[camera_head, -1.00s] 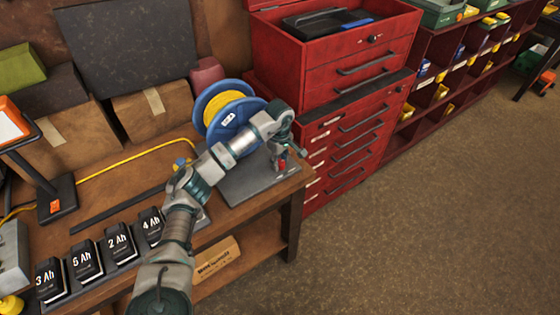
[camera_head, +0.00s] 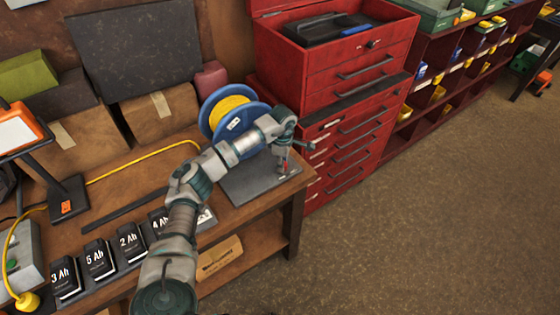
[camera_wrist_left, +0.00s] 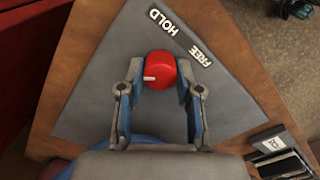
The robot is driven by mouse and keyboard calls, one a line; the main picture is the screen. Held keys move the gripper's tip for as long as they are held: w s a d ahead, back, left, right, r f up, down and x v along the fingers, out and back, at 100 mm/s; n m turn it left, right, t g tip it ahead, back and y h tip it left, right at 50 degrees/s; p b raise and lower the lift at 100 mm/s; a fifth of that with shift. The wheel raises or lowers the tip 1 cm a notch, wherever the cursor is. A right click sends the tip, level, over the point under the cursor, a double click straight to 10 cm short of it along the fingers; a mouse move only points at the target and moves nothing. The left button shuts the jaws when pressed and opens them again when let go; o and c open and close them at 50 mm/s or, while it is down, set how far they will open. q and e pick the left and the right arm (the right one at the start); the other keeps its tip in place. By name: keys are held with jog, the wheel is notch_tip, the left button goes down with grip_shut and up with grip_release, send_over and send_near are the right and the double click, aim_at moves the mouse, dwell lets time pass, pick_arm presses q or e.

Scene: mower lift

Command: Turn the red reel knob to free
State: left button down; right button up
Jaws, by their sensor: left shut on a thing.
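The red reel knob (camera_wrist_left: 161,68) sits on a dark grey plate, beside a label strip reading HOLD (camera_wrist_left: 166,22) and FREE (camera_wrist_left: 201,56). A short white mark on the knob points left in the wrist view, toward neither word. My left gripper (camera_wrist_left: 158,76) is shut on the knob, one finger on each side. In the head view, my left gripper (camera_head: 284,158) reaches down over the grey base plate (camera_head: 257,184), and the knob is mostly hidden. The blue reel with yellow cord (camera_head: 233,112) stands behind my arm. My right gripper is not in view.
A red tool chest (camera_head: 335,75) stands close to the right of the reel. Several batteries (camera_head: 100,257) line the front of the wooden bench, and a lamp (camera_head: 60,200) stands at left. The floor at right is clear.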

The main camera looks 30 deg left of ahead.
pick_arm(q)
jog(key=n, duration=0.1)
jog(key=n+p, duration=0.2)
jog(key=shift+w+d+r+n, duration=0.1)
jog(key=shift+d+r+n, duration=0.15)
jog(key=shift+r+n, duration=0.05)
jog(key=n+p, duration=0.2)
jog(key=n, duration=0.2)
jog(key=shift+w+n, duration=0.1)
jog(key=shift+n, duration=0.3)
jog(key=shift+n+p, duration=0.6)
jog(key=shift+n, duration=0.3)
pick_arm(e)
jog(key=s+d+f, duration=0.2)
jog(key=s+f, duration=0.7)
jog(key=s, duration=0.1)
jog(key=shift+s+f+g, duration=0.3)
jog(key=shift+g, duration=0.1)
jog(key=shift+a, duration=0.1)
pick_arm(q)
jog(key=c, duration=1.1)
grip_release()
jog(key=shift+c, duration=0.2)
jog(key=o, duration=0.4)
jog(key=shift+f, duration=0.1)
jog(key=shift+c, duration=0.2)
jog(key=shift+f, duration=0.1)
jog(key=shift+a, duration=0.1)
